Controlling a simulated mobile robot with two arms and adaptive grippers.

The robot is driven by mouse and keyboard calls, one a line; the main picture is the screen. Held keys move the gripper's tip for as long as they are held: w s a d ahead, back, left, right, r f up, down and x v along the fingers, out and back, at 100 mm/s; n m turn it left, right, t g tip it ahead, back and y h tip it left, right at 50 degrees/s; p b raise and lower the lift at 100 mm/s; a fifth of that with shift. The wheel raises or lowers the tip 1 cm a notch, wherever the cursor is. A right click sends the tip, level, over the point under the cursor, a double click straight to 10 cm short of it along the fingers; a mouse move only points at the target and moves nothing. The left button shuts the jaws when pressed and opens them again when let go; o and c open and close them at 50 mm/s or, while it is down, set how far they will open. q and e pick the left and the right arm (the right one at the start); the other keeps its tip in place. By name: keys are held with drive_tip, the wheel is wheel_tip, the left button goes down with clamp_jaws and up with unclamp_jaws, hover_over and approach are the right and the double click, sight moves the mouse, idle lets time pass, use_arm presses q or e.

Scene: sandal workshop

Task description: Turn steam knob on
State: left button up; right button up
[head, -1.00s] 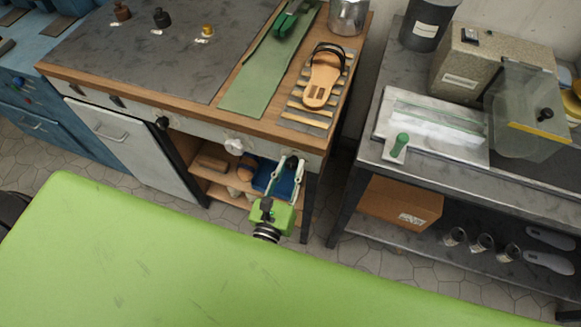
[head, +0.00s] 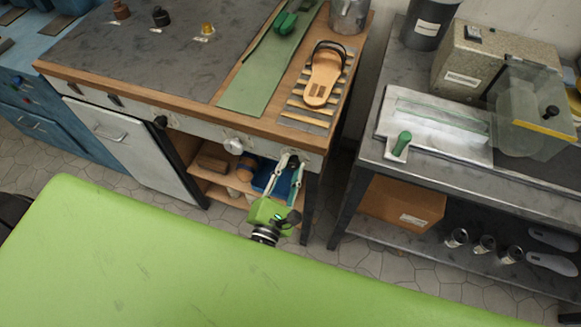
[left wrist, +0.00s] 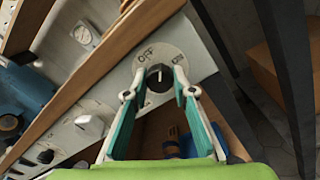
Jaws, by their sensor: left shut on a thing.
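The steam knob (left wrist: 159,76) is black and sits on a round pale dial plate with an OFF label and a second label at its right, probably ON. A light mark on the knob points up in the left wrist view, between the labels. My left gripper (left wrist: 159,86) is shut on the knob, one fingertip on each side. In the head view my left gripper (head: 290,166) reaches up to the bench's front panel at its right end, and the knob there is small and partly hidden. My right gripper does not show.
A white knob (head: 233,146) and a black knob (head: 161,122) are on the same panel. Below is an open shelf with a blue bin (head: 264,176). A sandal (head: 323,76) lies on the bench top. A grey side table (head: 375,150) stands at right across a gap.

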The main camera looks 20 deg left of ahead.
use_arm(q)
drive_tip(key=m, duration=0.4)
drive_tip(key=shift+m, duration=0.4)
drive_tip(key=shift+m+h+p, duration=0.3)
drive_tip(key=shift+m+p, duration=0.35)
drive_tip(key=shift+m, duration=1.65)
drive_tip(key=o, duration=1.1)
drive_tip(key=shift+s, duration=0.1)
drive_tip(key=s, duration=1.2)
drive_tip(key=shift+a+f, duration=0.25)
